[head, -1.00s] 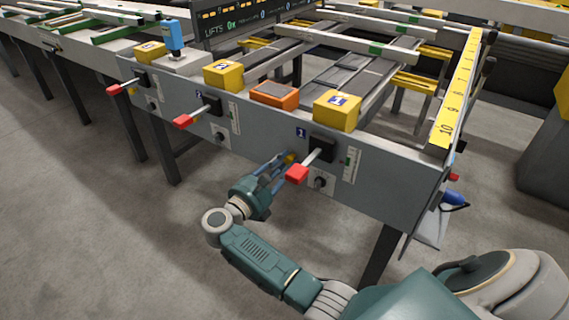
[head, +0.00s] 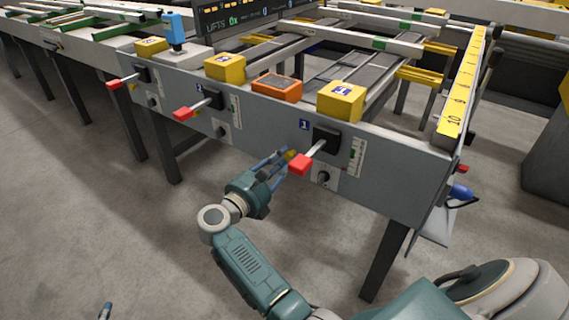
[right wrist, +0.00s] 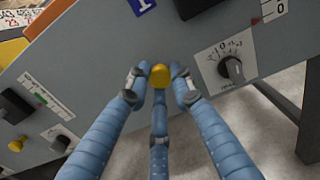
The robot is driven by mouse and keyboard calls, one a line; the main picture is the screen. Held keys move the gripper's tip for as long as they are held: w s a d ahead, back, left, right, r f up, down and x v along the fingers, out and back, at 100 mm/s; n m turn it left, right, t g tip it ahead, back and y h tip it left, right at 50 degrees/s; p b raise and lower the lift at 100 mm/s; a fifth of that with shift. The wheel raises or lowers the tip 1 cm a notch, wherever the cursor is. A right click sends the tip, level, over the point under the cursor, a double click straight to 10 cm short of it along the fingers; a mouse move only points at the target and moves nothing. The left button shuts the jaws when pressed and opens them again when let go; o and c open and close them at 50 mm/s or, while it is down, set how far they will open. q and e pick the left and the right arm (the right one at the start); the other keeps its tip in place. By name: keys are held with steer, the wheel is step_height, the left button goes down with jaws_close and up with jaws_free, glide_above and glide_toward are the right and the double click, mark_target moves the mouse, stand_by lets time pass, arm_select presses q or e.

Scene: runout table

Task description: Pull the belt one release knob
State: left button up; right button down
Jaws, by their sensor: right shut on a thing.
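The yellow release knob (right wrist: 159,76) sits on the grey front panel, left of the lever and dial under the blue "1" label (head: 304,124). In the head view the knob (head: 290,154) shows as a small yellow spot at my fingertips. My right gripper (head: 284,160) reaches it from the lower left. In the right wrist view its blue fingers are closed around the knob, two at the sides and one below. The knob's stem is hidden. A blue-grey tip of what looks like my left gripper (head: 105,311) shows at the bottom left; its jaws cannot be made out.
A red-handled lever (head: 302,164) sticks out close right of my right gripper. A black dial (head: 323,177) is below it. Similar levers, such as one at the middle station (head: 183,113), stand left. A table leg (head: 384,262) is at the right; the floor at left is clear.

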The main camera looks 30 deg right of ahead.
steer(key=shift+a+r, duration=0.2)
steer(key=c, duration=1.8)
jaws_free()
steer(key=o, duration=0.3)
steer(key=shift+a+r, duration=0.1)
steer(key=shift+a, duration=0.1)
steer(key=shift+d, duration=0.1)
steer(key=shift+d, duration=0.1)
